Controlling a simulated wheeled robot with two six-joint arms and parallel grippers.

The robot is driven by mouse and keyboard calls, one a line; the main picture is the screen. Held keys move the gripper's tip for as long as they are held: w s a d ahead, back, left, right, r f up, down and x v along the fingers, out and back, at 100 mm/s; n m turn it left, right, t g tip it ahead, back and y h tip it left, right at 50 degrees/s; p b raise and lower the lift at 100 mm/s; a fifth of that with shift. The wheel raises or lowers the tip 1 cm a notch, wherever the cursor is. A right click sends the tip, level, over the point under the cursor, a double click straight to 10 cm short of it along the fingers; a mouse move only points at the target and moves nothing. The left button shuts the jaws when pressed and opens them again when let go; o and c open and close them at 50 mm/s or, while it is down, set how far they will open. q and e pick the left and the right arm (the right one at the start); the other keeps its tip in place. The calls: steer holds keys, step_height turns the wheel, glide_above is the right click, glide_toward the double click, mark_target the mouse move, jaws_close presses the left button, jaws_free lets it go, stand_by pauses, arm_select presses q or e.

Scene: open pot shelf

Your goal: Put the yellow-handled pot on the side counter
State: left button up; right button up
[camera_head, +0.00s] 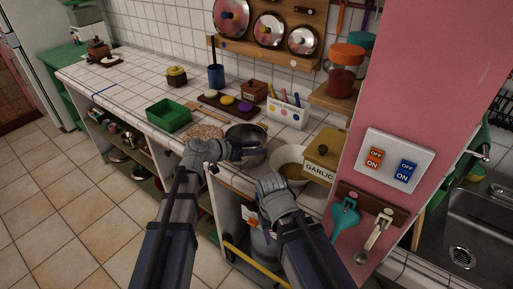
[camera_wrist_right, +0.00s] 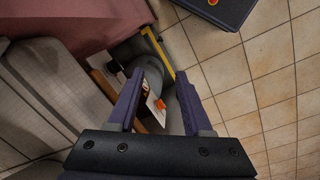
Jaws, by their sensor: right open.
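A dark metal pot (camera_head: 252,134) sits on the tiled counter at the middle of the head view. My left gripper (camera_head: 232,150) is at its near left side, overlapping its rim in the picture. I cannot tell whether its fingers are closed on the pot or a handle. No yellow handle shows on this pot. A small yellow lidded pot (camera_head: 176,78) stands farther back on the counter. My right gripper (camera_head: 268,185) is low in front of the counter edge. In the right wrist view it (camera_wrist_right: 167,85) is open, with nothing clearly held between its fingers.
A pale bowl (camera_head: 288,164) and a yellow GARLIC box (camera_head: 322,160) stand right of the dark pot. A green tray (camera_head: 168,114) is to the left. A pink wall (camera_head: 425,90) blocks the right. Below the counter is a yellow bar (camera_head: 255,262). The counter's far left is mostly clear.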

arm_select(q)
steer(key=shift+s+a+r, duration=0.1)
steer(key=shift+a+r, duration=0.05)
steer(key=shift+r, duration=0.1)
steer(key=p+v, duration=0.5)
steer(key=v, duration=0.5)
steer(key=s+d+f+n+g+y, duration=0.2)
steer(key=s+d+f+g+y, duration=0.25)
steer(key=s+f, duration=0.45)
steer(key=s+a+f+n+g+y, duration=0.2)
steer(key=s+f+n+g+y, duration=0.1)
steer(key=s+y, duration=0.5)
steer(key=s+f+n, duration=0.1)
steer(key=s+n, duration=0.1)
steer(key=shift+a+n, duration=0.3)
steer(key=shift+a, duration=0.1)
